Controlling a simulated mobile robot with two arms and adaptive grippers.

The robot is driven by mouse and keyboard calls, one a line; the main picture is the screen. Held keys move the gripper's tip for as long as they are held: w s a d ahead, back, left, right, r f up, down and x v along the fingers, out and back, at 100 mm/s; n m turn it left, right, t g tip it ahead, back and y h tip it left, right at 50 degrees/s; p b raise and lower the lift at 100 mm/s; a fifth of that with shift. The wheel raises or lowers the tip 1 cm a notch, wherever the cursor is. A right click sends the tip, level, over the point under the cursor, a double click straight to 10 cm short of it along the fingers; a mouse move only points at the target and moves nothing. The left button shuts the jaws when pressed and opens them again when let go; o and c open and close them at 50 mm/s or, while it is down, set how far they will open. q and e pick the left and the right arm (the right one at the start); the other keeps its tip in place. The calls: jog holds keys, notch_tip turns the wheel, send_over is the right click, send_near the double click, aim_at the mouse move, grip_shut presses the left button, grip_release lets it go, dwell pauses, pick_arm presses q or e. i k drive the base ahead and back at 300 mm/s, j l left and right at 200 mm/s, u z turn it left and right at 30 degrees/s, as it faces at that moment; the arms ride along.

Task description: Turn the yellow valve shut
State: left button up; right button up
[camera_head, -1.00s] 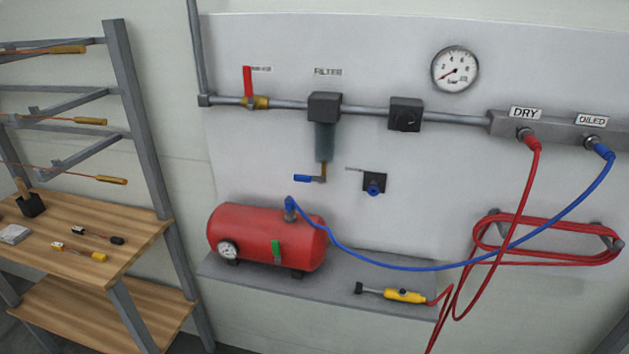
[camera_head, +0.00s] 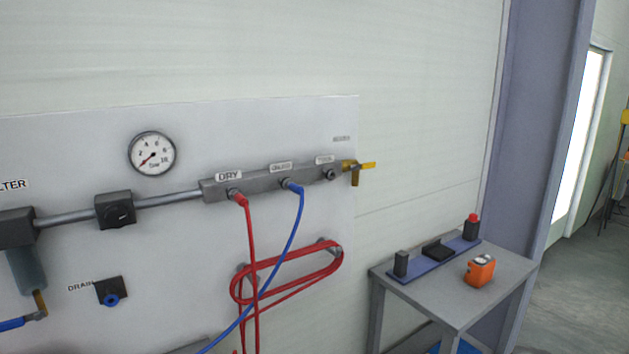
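The yellow valve (camera_head: 357,169) is at the right end of the grey manifold (camera_head: 270,182), at the right edge of the white wall panel. Its yellow lever sticks out to the right, roughly in line with the manifold, and a brass outlet points down below it. A small label, too blurred to read, is above it on the panel. Neither of my grippers is in view, and nothing touches the valve.
A red hose (camera_head: 251,270) and a blue hose (camera_head: 296,230) hang from the manifold. A round gauge (camera_head: 152,154) is above the pipe. A grey table (camera_head: 400,303) at the lower right bears an orange device (camera_head: 480,271). A doorway opens at the far right.

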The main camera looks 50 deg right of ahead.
aim_at(372, 164)
jog(key=z, duration=1.8)
